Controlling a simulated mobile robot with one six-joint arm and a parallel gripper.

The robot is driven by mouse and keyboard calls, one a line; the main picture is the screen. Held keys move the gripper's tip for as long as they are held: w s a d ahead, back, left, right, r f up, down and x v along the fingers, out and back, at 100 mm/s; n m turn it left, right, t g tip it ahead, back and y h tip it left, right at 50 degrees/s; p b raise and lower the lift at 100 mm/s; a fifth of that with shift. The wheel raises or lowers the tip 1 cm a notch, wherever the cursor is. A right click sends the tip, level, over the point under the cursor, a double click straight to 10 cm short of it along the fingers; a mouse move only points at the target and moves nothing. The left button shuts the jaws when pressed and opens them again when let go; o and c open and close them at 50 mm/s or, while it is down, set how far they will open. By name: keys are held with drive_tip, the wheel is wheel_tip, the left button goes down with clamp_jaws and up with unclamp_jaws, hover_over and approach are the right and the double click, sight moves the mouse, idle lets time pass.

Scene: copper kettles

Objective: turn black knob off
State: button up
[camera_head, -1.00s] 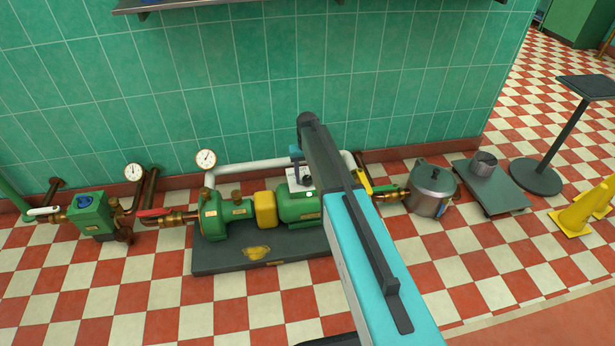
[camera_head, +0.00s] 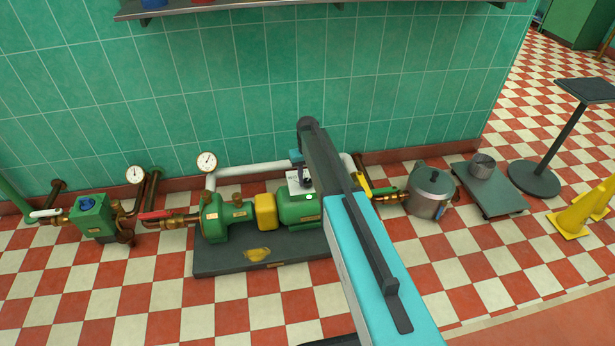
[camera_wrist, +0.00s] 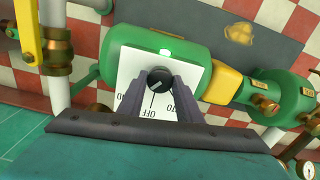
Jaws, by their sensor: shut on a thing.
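The black knob (camera_wrist: 160,79) sits on a white dial plate (camera_wrist: 130,75) on the green motor housing. The plate reads OFF, with numbers to either side. A pale pointer mark on the knob is too small to read surely. My gripper (camera_wrist: 160,86) has its two dark fingers on either side of the knob and is shut on it. In the head view, the dial plate (camera_head: 294,184) shows at the end of my arm, which partly hides the motor (camera_head: 297,207).
A yellow coupling (camera_head: 265,211) and green pump (camera_head: 213,216) share the dark base (camera_head: 240,262). A white pipe (camera_head: 250,165) runs behind. A yellow-handled valve (camera_head: 384,190) and a metal pot (camera_head: 430,193) stand right. Tiled wall behind; checkered floor in front is clear.

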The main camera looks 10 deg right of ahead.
sight(307, 181)
drive_tip(key=n+p, duration=0.1)
drive_tip(key=p, duration=0.1)
drive_tip(key=n+p, duration=0.2)
drive_tip(key=shift+r, duration=0.25)
drive_tip(key=n+p, duration=0.3)
drive_tip(key=n, duration=0.1)
drive_tip(key=shift+f, duration=0.2)
drive_tip(key=shift+n, duration=0.3)
drive_tip(key=o, duration=1)
drive_tip(key=shift+o, duration=0.2)
wheel_tip(307, 181, up, 14)
drive_tip(key=p, duration=0.2)
drive_tip(key=shift+f, duration=0.15)
